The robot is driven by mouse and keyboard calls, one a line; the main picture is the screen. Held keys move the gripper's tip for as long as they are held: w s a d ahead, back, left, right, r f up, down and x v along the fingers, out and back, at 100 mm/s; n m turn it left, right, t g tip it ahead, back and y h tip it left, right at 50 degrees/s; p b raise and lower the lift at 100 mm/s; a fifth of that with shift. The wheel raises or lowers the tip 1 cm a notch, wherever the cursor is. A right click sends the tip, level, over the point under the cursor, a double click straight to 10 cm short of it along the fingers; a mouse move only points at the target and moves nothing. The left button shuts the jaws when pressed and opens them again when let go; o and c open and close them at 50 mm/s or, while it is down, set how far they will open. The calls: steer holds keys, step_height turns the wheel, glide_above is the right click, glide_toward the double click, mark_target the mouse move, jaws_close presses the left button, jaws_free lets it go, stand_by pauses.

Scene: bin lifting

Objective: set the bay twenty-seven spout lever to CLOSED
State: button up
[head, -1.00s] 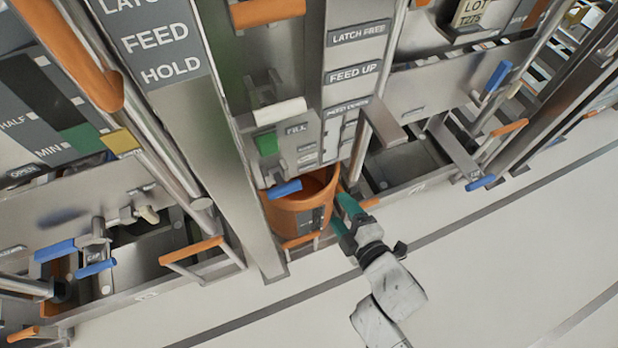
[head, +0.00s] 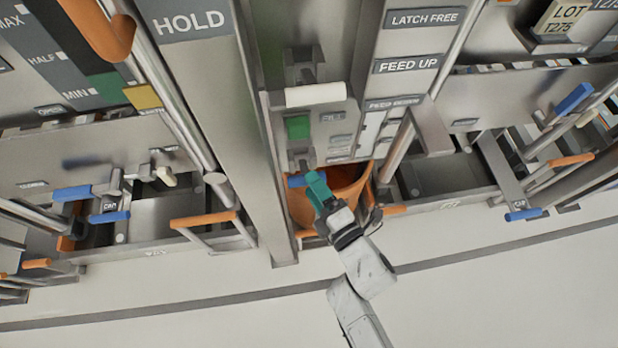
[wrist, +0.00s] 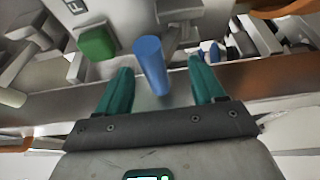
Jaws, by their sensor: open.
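A blue lever handle (head: 298,181) sticks out of the bay's front, just above the orange bucket. It shows as a blue cylinder in the wrist view (wrist: 150,66). My gripper (head: 316,180) has green fingers and is over the front of the bucket, at the handle. In the wrist view its fingers are spread, with the handle's near end between them in the picture. Contact cannot be told. My fingers partly hide the handle in the head view. No readable bay number or CLOSED mark shows at this lever.
The orange bucket (head: 350,185) stands under the lever, partly behind my gripper. A green block (head: 298,127) and a white handle (head: 315,94) are above. A steel post (head: 250,130) stands close on the left, and a jutting bar (head: 430,128) on the right. The floor in front is clear.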

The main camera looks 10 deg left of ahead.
mark_target(303, 166)
steer(key=shift+x, duration=1.45)
